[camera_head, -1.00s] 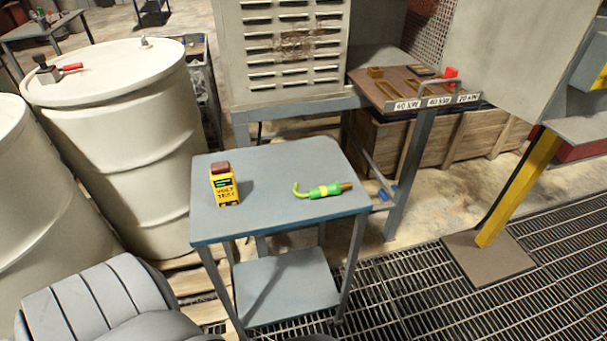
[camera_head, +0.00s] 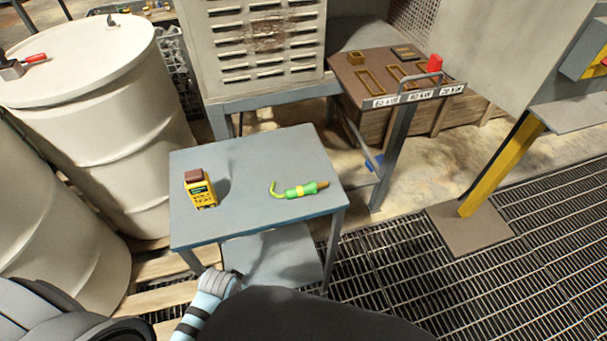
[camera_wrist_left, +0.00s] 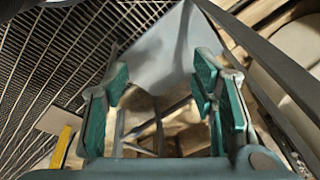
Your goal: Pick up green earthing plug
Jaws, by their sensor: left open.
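The green earthing plug (camera_head: 300,191) lies on the blue-grey top of a small table (camera_head: 245,217), right of its middle. It has a yellow band, a brownish tip at the right and a curved green tail at the left. My left gripper (camera_wrist_left: 160,92) shows in the left wrist view with its teal-padded fingers apart and nothing between them. It faces a grey table surface, metal legs and the floor. The plug is not visible in that view. In the head view my arm covers the bottom, and the left fingertips cannot be made out. My right gripper is not in view.
A yellow volt tester (camera_head: 201,190) stands left of the plug on the same table. White drums (camera_head: 110,110) stand at the left. A louvred cabinet (camera_head: 262,45) and a brown-topped stand (camera_head: 390,72) are behind. Floor grating (camera_head: 480,270) lies to the right.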

